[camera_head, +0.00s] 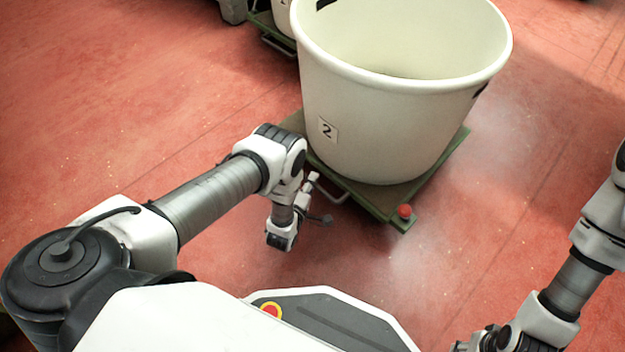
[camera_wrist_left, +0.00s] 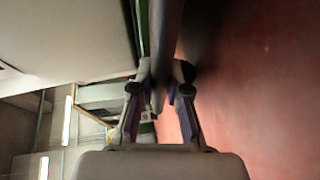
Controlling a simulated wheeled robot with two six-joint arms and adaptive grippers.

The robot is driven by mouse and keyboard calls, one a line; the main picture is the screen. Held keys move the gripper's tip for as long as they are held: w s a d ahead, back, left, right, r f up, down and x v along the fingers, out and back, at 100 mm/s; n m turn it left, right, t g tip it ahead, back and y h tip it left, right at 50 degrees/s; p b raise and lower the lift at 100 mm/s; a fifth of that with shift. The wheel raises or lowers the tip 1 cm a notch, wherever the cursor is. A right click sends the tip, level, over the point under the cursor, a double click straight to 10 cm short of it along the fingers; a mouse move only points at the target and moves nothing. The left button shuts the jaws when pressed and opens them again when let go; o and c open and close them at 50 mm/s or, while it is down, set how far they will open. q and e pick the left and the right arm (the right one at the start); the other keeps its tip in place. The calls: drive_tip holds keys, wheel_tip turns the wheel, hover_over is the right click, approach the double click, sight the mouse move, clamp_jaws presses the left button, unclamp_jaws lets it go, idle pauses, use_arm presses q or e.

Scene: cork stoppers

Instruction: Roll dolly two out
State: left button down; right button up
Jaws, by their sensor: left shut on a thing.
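Dolly two is a green flat dolly (camera_head: 436,180) with a red knob (camera_head: 404,211) at its near corner. It carries a large cream tub (camera_head: 385,135) with a "2" label (camera_head: 327,130). My left gripper (camera_head: 318,198) is at the dolly's near left side, at its grey loop handle (camera_head: 338,197). In the left wrist view the left fingers (camera_wrist_left: 161,80) are shut on the handle's dark bar (camera_wrist_left: 166,40), beside the green dolly edge (camera_wrist_left: 143,25). My right gripper (camera_head: 478,341) is partly in view at the bottom, and its jaws cannot be made out.
Another green dolly (camera_head: 268,30) with a pale tub (camera_head: 284,18) stands behind at the top. The red floor (camera_head: 120,90) is clear to the left and between the dolly and my base. The inside bottom of tub two is mostly hidden.

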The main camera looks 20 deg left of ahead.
use_arm(q)
drive_tip(key=shift+s+f, duration=0.15)
drive_tip(key=shift+s, duration=0.15)
drive_tip(key=c, duration=1.1)
unclamp_jaws()
drive_tip(key=shift+a, duration=0.1)
drive_tip(key=shift+c, duration=0.2)
drive_tip(key=s+r, duration=0.2)
drive_tip(key=s, duration=0.9)
drive_tip(key=shift+s+d+r, duration=0.2)
drive_tip(key=shift+s+d, duration=0.1)
drive_tip(key=shift+s, duration=0.1)
